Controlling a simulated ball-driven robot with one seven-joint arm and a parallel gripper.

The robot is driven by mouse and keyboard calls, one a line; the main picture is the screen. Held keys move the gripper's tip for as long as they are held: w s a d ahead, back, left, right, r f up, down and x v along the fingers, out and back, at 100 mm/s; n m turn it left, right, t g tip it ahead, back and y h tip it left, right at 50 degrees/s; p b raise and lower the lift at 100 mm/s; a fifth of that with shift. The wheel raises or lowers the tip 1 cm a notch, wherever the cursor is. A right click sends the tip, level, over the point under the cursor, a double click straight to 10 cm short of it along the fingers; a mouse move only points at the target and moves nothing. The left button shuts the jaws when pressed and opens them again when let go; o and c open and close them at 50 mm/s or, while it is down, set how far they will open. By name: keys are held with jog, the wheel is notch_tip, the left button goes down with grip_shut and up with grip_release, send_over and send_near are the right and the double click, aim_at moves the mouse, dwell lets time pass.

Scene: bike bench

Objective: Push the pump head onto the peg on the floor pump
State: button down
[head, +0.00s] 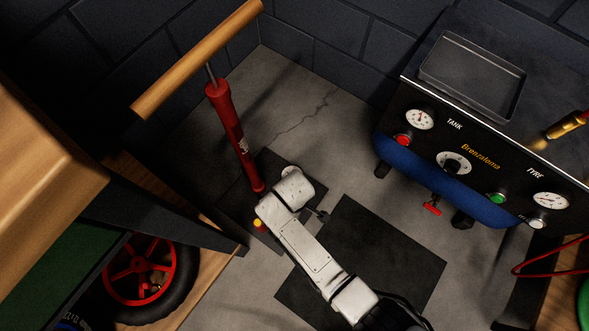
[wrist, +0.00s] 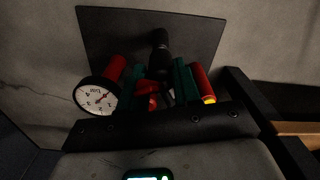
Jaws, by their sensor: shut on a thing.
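The floor pump (head: 233,135) stands tilted in the head view, with a red barrel and a wooden handle (head: 197,60). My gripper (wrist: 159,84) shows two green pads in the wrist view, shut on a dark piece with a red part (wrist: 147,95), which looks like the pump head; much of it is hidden. A black cylinder (wrist: 160,48) stands just beyond. A red post with a yellow end (wrist: 205,85) is right of the pads, and also shows in the head view (head: 258,224). I cannot tell which part is the peg. My arm hides the gripper in the head view.
A white dial gauge (wrist: 97,97) sits left of the pads. A dark plate (wrist: 110,35) lies behind. In the head view, a compressor (head: 455,160) with a tray (head: 472,75) stands right, and a red-rimmed wheel (head: 140,268) lower left. A dark mat (head: 385,255) lies on the floor.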

jog(key=shift+f+b, duration=0.5)
jog(key=shift+f, duration=0.25)
jog(key=c, duration=0.7)
grip_release()
notch_tip(320, 180, up, 11)
jog(key=p, duration=0.6)
jog(key=s+d+r+m, duration=0.4)
jog(key=d+r+m, duration=0.1)
jog(key=d, duration=0.4)
jog(key=s+d+r+m+t, duration=0.1)
jog(key=s+d+r+m, duration=0.4)
jog(key=d, duration=0.3)
jog(key=s+d+r+m, duration=0.4)
jog(key=d+r, duration=0.2)
jog(key=d, duration=0.3)
jog(key=r+p, duration=3)
jog(key=r, duration=0.1)
jog(key=shift+s+d+p, duration=0.2)
jog(key=shift+s+p, duration=0.1)
jog(key=shift+p, duration=0.1)
